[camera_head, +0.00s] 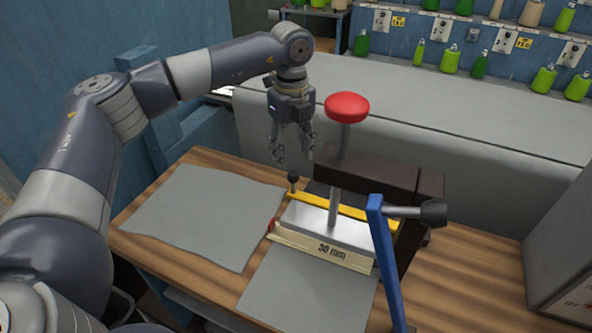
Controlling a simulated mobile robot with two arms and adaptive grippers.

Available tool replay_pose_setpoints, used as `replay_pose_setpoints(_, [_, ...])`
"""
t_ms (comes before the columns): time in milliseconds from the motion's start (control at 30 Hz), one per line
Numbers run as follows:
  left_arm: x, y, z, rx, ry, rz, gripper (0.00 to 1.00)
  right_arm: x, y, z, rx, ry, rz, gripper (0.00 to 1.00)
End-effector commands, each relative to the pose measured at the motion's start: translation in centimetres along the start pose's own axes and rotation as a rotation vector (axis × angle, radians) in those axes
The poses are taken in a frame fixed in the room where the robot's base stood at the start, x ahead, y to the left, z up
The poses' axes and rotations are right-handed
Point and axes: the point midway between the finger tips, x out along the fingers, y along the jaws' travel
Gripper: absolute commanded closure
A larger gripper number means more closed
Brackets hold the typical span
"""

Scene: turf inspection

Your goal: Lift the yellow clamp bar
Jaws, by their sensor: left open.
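The yellow clamp bar (345,207) lies across the press on the wooden table, with a small black knob (293,178) standing at its left end. My left gripper (293,163) hangs from above with its fingers pointing down and apart, just above the black knob. It is open and holds nothing. The metal press plate (305,220) and a cream strip marked "50 mm" (330,250) sit in front of the bar. A grey post hides part of the bar, and its right end is partly behind a blue lever. My right gripper does not show.
A red round knob (346,107) tops the upright post. The blue lever (385,262) and its black-ended handle (432,213) stand at right. Grey sheets (205,215) lie on the wooden table (455,285). A long grey counter with green bottles (450,60) is behind.

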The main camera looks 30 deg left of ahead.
Motion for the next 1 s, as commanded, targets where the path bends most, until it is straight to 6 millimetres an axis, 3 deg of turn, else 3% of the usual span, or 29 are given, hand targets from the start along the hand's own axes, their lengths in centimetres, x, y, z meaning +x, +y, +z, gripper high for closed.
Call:
replay_pose_setpoints(167, [3.5,0.1,0.0,0.0,0.001,0.004,0.55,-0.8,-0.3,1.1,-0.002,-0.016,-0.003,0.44])
replay_pose_setpoints(400, [7.3,0.0,0.0,0.0,0.0,0.002,0.55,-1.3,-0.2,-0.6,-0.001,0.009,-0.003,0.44])
replay_pose_setpoints(567, [8.5,0.0,0.0,0.0,0.001,0.0,0.55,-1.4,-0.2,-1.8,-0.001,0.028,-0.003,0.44])
replay_pose_setpoints(867, [8.7,0.0,0.0,0.0,0.0,0.0,0.55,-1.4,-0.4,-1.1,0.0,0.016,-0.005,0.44])
replay_pose_setpoints(1000, [8.7,0.0,0.0,0.0,0.0,0.0,0.87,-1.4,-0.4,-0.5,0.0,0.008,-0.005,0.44])
